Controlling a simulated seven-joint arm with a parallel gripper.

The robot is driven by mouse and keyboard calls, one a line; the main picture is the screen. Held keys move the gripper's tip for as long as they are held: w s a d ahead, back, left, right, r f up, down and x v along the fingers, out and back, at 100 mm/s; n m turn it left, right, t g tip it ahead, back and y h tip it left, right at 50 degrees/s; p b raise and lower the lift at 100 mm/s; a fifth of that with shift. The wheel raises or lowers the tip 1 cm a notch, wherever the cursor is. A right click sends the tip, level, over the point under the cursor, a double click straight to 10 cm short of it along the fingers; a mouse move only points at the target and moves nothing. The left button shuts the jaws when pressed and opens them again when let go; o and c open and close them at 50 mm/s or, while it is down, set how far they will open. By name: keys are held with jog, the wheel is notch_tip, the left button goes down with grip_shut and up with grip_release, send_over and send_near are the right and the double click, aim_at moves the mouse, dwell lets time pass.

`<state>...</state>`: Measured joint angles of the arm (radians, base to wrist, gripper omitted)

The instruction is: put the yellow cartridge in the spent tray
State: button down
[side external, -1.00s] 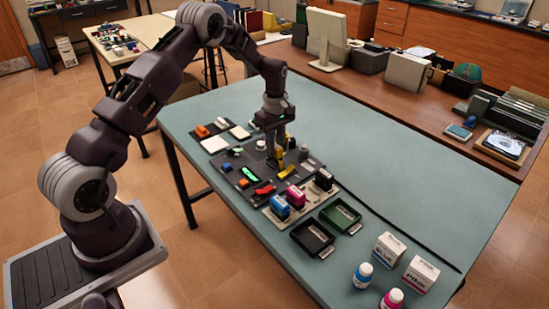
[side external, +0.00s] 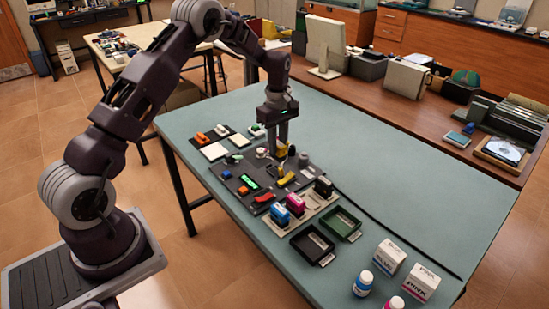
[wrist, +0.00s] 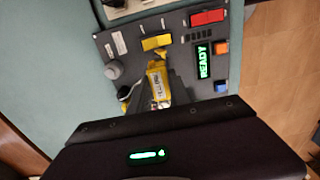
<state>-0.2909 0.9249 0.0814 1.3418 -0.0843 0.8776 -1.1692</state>
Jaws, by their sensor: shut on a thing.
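My gripper (side external: 280,146) is shut on the yellow cartridge (side external: 282,150), above the far part of the dark device panel (side external: 237,179). In the wrist view the yellow cartridge (wrist: 157,82) sits at the fingertips, its labelled face showing; the fingers (wrist: 172,92) are partly hidden. Two open trays lie at the panel's near right: a black tray (side external: 299,249) and a green tray (side external: 346,236). Their labels are too small to read, so I cannot tell which is the spent tray.
Blue (side external: 295,205), magenta (side external: 300,199) and black (side external: 323,187) cartridges stand in a pale rack between the panel and trays. The panel has a yellow lever (side external: 287,180) and a lit READY display (wrist: 204,60). Bottles and boxes stand at the near right.

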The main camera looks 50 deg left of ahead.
jog(key=s+d+m, duration=0.1)
jog(key=s+d, duration=0.4)
jog(key=d, duration=0.8)
jog(key=s+d+m, duration=0.1)
jog(key=s+d, duration=0.4)
jog(key=d, duration=0.8)
jog(key=shift+a+f, duration=0.15)
jog(key=shift+f, duration=1.3)
jog(key=shift+a+f, duration=0.1)
jog(key=shift+f, duration=1.35)
jog(key=shift+f, duration=0.65)
jog(key=c, duration=1.1)
grip_release()
jog(key=shift+c, duration=0.2)
jog(key=o, duration=0.4)
jog(key=shift+r, duration=0.1)
notch_tip(320, 180, up, 7)
jog(key=shift+r, duration=0.15)
